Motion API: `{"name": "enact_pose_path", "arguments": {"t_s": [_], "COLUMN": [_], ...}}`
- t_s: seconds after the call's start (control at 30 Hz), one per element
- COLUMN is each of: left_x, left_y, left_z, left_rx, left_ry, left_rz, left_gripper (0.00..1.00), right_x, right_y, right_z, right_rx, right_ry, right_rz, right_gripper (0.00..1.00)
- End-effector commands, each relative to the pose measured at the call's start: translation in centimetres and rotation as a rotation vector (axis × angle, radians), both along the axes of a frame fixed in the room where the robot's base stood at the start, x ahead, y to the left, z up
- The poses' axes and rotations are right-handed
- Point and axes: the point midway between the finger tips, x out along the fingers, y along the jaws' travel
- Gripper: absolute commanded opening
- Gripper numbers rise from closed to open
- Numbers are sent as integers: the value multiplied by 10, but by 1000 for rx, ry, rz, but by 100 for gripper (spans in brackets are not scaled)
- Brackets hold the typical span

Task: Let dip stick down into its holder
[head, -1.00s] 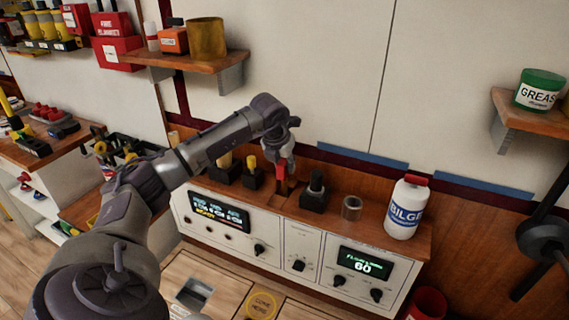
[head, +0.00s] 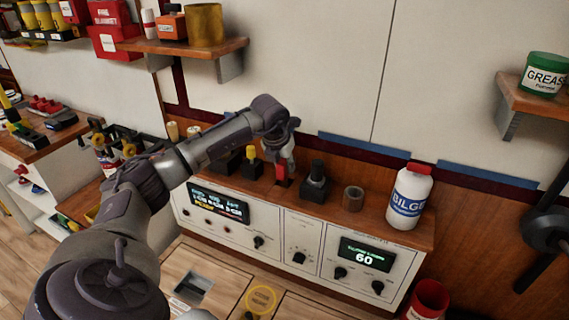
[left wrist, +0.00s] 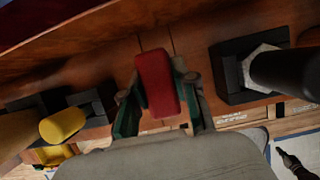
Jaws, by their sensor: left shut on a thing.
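My left gripper (head: 281,162) is over the wooden shelf top, between the yellow-topped stick and the black-knobbed holder. It is shut on a red-handled piece, which I take to be the dip stick (head: 281,173). In the left wrist view the red handle (left wrist: 157,80) sits between both fingers. The stick's lower part and its holder are hidden behind the handle and gripper, so I cannot tell how deep it sits. My right gripper is not in view.
A yellow-topped stick in a black block (head: 250,166) stands close left, and a black-knobbed block (head: 316,183) close right. A brown cup (head: 353,198) and a white bilge bottle (head: 409,196) stand farther right. A control panel (head: 300,248) is below.

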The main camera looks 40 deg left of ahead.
Motion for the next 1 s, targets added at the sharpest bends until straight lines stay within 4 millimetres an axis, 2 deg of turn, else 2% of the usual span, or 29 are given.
{"name": "enact_pose_path", "arguments": {"t_s": [0.73, 0.77, 0.9, 1.0], "left_x": [0, 0, 0, 0], "left_y": [0, 0, 0, 0], "left_z": [-27, -26, -26, -26], "left_rx": [0, 0, 0, 0], "left_ry": [-1, -1, -1, 0], "left_rz": [0, 0, 0, 0], "left_gripper": [0, 32, 55, 58], "right_x": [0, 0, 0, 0], "right_y": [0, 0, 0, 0], "right_z": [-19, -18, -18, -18], "right_rx": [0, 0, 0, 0], "right_ry": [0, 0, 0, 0], "right_rz": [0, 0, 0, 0], "right_gripper": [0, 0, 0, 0]}}
